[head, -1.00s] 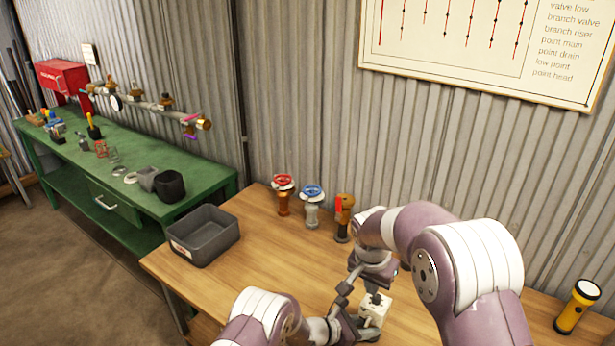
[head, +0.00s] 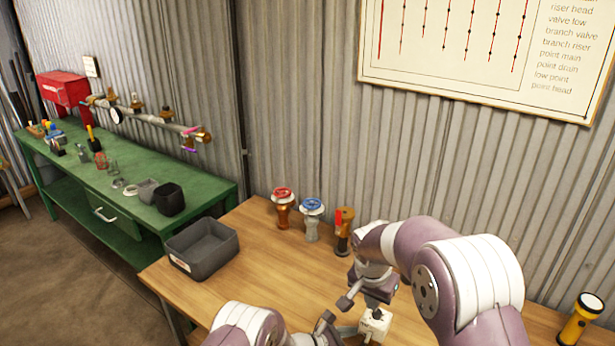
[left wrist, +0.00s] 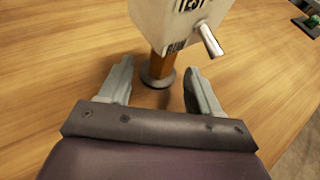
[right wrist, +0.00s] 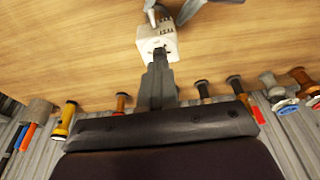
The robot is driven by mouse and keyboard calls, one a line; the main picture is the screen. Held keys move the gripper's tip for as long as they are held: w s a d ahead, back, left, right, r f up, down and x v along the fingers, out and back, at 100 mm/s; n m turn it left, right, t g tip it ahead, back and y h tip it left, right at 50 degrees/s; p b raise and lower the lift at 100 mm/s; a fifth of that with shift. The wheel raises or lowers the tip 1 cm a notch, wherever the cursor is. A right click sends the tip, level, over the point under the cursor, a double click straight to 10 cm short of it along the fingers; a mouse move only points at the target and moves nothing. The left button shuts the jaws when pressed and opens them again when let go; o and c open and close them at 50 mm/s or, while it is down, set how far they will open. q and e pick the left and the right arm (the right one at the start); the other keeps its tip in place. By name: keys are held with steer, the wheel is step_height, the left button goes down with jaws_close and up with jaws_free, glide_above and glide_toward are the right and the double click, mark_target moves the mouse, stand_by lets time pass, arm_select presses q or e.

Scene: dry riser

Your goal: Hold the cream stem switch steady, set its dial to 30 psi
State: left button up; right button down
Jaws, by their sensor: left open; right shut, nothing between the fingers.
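The cream stem switch (head: 374,326) stands on the wooden table, partly behind my grippers. In the left wrist view its cream box (left wrist: 178,22) has a small metal lever, printed lettering and an orange-brown stem on a round grey foot. My left gripper (left wrist: 160,85) is open, one finger on each side of the stem, with visible gaps. My right gripper (right wrist: 158,70) is shut and empty. Its tips overlap the near face of the switch box (right wrist: 157,42) in the right wrist view; I cannot tell if they touch. The dial reading cannot be made out.
A red-wheel valve (head: 283,207), a blue-wheel valve (head: 311,217) and an orange fitting with a red handle (head: 343,229) stand behind. A grey bin (head: 203,250) is at the left, a yellow flashlight (head: 580,318) at the right. Table between bin and switch is clear.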

arm_select(q)
steer(key=v, duration=0.8)
steer(key=s+a+r+m+g+y, duration=0.1)
steer(key=s+a+r+m+y, duration=0.5)
steer(key=s+a+m, duration=0.5)
steer(key=s+a+r+m+g+y, duration=0.2)
steer(key=s+a+r+m+y, duration=0.4)
steer(key=s+a+r+m, duration=0.4)
steer(key=s+a+m, duration=0.1)
steer(key=a, duration=0.1)
steer(key=shift+a+m+g, duration=0.3)
steer(key=shift+m, duration=0.1)
arm_select(e)
steer(key=s+d+n, duration=0.2)
steer(key=s+n, duration=0.1)
steer(key=s, duration=0.8)
steer(key=s+d+n+g+y, duration=0.1)
steer(key=s+n, duration=0.3)
steer(key=s, duration=0.8)
steer(key=shift+s+d+r+y, duration=0.15)
steer(key=shift+d+r+y, duration=0.15)
steer(key=shift+d+r, duration=0.2)
arm_select(q)
steer(key=shift+w+f, duration=0.1)
